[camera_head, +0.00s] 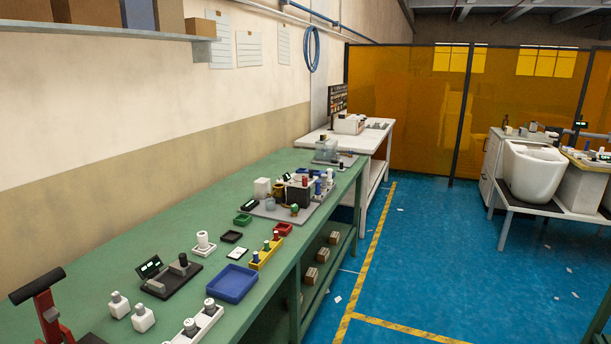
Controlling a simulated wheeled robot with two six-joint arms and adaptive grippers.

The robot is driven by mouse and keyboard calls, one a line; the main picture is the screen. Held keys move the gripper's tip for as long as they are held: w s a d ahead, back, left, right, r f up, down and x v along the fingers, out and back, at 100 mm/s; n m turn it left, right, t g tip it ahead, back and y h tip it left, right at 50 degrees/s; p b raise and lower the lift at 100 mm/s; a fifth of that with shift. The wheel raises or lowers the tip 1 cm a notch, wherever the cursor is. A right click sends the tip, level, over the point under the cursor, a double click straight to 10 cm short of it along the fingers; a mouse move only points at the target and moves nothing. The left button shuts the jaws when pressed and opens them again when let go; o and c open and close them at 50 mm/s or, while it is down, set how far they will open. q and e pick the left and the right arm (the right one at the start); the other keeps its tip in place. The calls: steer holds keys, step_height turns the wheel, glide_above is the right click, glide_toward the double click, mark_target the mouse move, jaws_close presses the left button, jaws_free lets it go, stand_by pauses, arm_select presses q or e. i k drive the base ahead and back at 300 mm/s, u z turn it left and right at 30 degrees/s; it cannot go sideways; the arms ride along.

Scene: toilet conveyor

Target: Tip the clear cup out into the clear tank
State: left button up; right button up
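A small pale, see-through-looking box (326,149), which may be the clear tank, stands on a grey board at the far end of the green bench. It is too small to tell whether it holds anything. I cannot make out the clear cup for certain among the small things near it. Neither of my grippers shows in this view.
The long green bench (118,250) runs along the left wall. It carries a blue tray (232,284), a yellow rack (266,253), a red stand (50,312) and a crowded grey board. A white table (362,138) stands beyond. Blue floor (440,250) is open to the right, before a white toilet (533,171).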

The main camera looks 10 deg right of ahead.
mark_target(270, 204)
steer(key=z, duration=1.15)
steer(key=i, duration=2.4)
steer(key=u, duration=2.95)
